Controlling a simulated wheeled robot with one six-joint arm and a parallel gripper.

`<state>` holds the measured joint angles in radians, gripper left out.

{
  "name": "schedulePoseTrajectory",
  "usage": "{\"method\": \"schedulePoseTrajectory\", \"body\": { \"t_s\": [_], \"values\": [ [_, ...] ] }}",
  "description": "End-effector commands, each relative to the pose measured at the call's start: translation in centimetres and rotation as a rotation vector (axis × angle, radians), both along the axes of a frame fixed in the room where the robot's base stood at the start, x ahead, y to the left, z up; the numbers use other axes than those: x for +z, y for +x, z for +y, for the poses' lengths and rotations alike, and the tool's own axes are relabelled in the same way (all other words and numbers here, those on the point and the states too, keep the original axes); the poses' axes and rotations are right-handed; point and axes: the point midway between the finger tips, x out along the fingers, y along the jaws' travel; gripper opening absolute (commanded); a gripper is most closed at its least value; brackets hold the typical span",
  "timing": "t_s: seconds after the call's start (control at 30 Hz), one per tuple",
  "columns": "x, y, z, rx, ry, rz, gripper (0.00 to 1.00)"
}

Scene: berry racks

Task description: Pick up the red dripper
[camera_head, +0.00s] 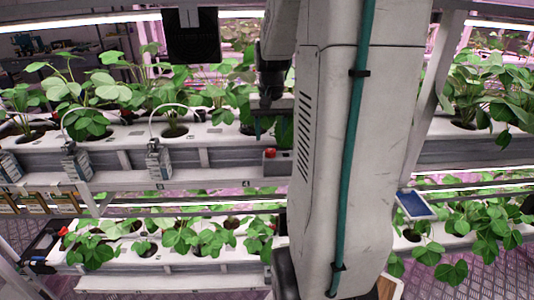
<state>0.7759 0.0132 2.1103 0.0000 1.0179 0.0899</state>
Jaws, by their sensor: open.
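A small red round piece (270,153) sits on a grey box at the front edge of the upper rack. Another red piece (63,231) shows beside a dark object at the left end of the lower rack. I cannot tell from this view which of them is the red dripper. My gripper (270,122) hangs pointing down, open and apparently empty, just above the grey box. Its fingers are small and dark here, and my pale arm covers the area to its right.
The upper rack (110,153) and lower rack (160,257) hold leafy plants in white troughs. A dark panel (193,36) hangs above. A blue-screened tablet (414,205) is at right.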

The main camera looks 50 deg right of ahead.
Motion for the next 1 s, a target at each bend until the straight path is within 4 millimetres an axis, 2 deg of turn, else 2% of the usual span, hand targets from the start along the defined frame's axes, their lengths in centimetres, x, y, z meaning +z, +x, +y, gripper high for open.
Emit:
{"method": "schedulePoseTrajectory", "body": {
  "t_s": [0.3, 0.43, 0.63, 0.67, 0.8, 0.83, 1.0],
  "values": [
    [-4.5, 0.0, 0.0, 0.001, 0.003, 0.003, 0.54],
    [-5.3, 0.0, 0.0, 0.002, 0.001, 0.001, 0.54],
    [-5.4, 0.0, 0.0, 0.002, 0.000, 0.000, 0.54],
    [-5.4, 0.0, 0.0, 0.002, 0.000, 0.000, 0.48],
    [-5.4, 0.0, 0.0, 0.002, 0.000, 0.000, 0.09],
    [-5.4, 0.0, 0.0, 0.002, 0.000, 0.000, 0.06],
    [-5.3, 0.0, 0.0, 0.002, 0.000, 0.000, 0.06]
  ]
}}
